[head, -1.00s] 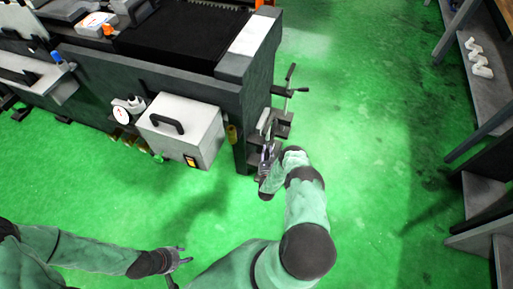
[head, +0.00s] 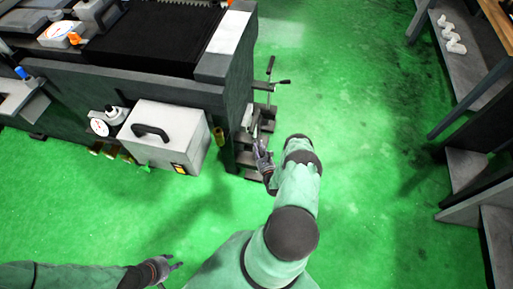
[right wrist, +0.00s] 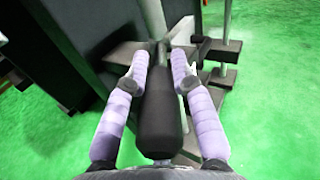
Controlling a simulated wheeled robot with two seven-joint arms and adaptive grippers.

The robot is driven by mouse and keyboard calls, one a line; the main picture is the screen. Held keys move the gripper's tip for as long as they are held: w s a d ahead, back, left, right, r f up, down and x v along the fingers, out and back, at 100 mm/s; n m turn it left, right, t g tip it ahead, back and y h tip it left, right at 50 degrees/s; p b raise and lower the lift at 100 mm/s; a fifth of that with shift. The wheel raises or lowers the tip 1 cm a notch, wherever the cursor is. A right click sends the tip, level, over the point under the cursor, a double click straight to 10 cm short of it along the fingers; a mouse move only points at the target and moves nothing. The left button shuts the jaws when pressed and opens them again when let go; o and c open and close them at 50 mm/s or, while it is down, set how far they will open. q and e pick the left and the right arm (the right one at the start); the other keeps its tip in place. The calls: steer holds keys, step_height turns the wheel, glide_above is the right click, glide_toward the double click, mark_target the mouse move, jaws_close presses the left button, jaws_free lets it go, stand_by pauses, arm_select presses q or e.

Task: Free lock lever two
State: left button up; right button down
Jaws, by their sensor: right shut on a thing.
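A lever with a thick black grip (right wrist: 160,120) runs between the two purple fingers of my right gripper (right wrist: 160,66) in the right wrist view. The fingers are closed along both sides of the grip, and its thin rod continues ahead towards a dark metal bracket. In the head view my right gripper (head: 261,154) is beside the brackets at the right end of the grinder; the held lever is too small to make out there. Another lever (head: 270,70) with black ends sticks up from the upper bracket. My left gripper (head: 168,270) is open and empty over the floor, at the bottom.
The dark grinder (head: 130,75) fills the upper left. A pale box with a black handle (head: 157,143) hangs on its front. A shelf unit (head: 465,75) stands at the right with a white zigzag part (head: 451,34). The green floor between them is clear.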

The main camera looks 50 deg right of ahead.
steer(key=shift+w+d+r, duration=0.25)
steer(key=shift+d+r, duration=0.1)
steer(key=shift+r, duration=0.15)
steer(key=c, duration=1)
jaws_free()
steer(key=shift+c, duration=0.2)
steer(key=shift+s+a+f, duration=0.15)
steer(key=shift+a+f, duration=0.05)
steer(key=shift+a, duration=0.05)
steer(key=shift+s+a+f, duration=0.1)
steer(key=shift+s, duration=0.1)
steer(key=v, duration=1.1)
steer(key=shift+s+a, duration=0.15)
steer(key=shift+s, duration=0.1)
